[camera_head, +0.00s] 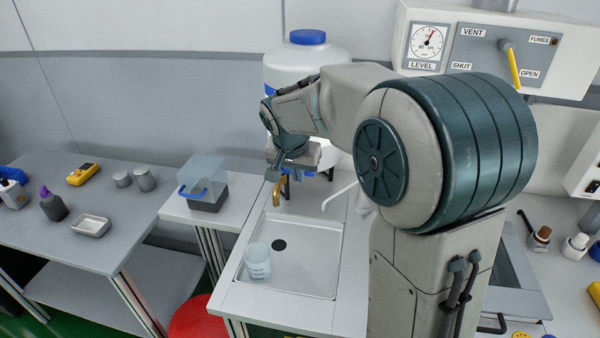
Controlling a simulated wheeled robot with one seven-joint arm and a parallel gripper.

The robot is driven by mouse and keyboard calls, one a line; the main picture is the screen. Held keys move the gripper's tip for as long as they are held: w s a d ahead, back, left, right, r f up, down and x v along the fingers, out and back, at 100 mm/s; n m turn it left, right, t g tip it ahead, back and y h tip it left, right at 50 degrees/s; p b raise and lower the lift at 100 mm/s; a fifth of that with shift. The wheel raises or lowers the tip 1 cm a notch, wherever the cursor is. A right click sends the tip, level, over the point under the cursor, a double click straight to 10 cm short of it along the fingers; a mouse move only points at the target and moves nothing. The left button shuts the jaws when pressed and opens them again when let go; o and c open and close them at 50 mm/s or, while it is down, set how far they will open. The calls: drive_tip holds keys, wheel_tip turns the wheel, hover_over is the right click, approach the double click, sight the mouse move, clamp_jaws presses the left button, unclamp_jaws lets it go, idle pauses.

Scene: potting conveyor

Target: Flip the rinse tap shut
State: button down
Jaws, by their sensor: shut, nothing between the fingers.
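A thin white spout (338,196) reaches over the sink's back right.
A clear box with a blue handle (203,183) stands left of the sink. The left bench holds a yellow meter (83,174), metal cups and a tray (90,225). A vent panel (490,47) hangs at upper right. A red stool (194,317) is below.

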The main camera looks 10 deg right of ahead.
drive_tip(key=s+a+r+b, duration=0.2)
drive_tip(key=s+a+r, duration=0.1)
drive_tip(key=s+r, duration=0.5)
drive_tip(key=s+d+f+n+y, duration=0.1)
drive_tip(key=s+d+f+n, duration=0.1)
drive_tip(key=s+f, duration=0.4)
drive_tip(key=s+d+f+n+y, duration=0.1)
drive_tip(key=s+d+f+n, duration=0.2)
drive_tip(key=s, duration=0.9)
wheel_tip(320, 180, down, 3)
drive_tip(key=shift+s+d+r+n+g, duration=0.1)
drive_tip(key=shift+s+d+n+g, duration=0.2)
drive_tip(key=shift+n+g, duration=0.1)
